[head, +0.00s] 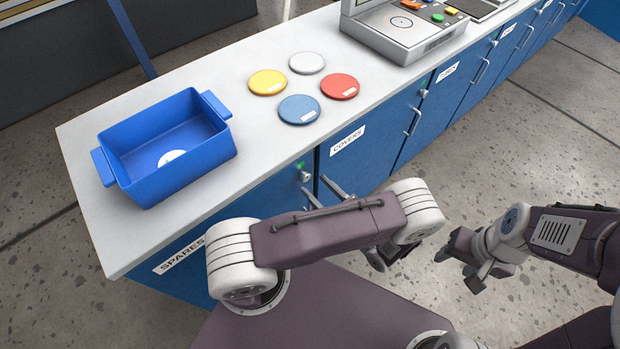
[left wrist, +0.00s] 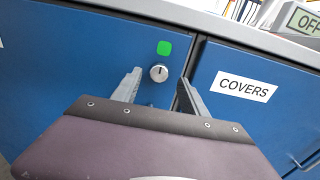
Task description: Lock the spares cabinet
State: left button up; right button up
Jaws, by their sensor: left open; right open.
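The spares cabinet, with its SPARES label (head: 180,258), is a blue door under the near-left counter, and it looks shut. Its round silver lock knob (head: 305,176) sits near the door's right edge below a green light (head: 299,165). My right gripper (head: 456,264) is open and empty over the floor at right.
A blue bin (head: 120,165) and several coloured discs (head: 300,109) are on the counter. The COVERS door (head: 375,150) adjoins on the right, with its own handle (head: 413,122). A grey control box (head: 403,28) stands further back. Floor on the right is clear.

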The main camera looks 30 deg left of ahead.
aim_at(308, 178)
pick_arm(q)
jog(key=x, duration=0.4)
jog(key=shift+a, duration=0.15)
grip_shut()
jog(key=m, duration=0.8)
jog(key=shift+w+m+p, duration=0.1)
jog(key=shift+m+p, duration=0.2)
jog(key=shift+p, duration=0.05)
jog(key=m, duration=0.4)
jog(key=shift+f+m, duration=0.1)
jog(key=shift+m, duration=0.2)
jog(key=shift+f+m, duration=0.1)
jog(key=shift+m, duration=2.1)
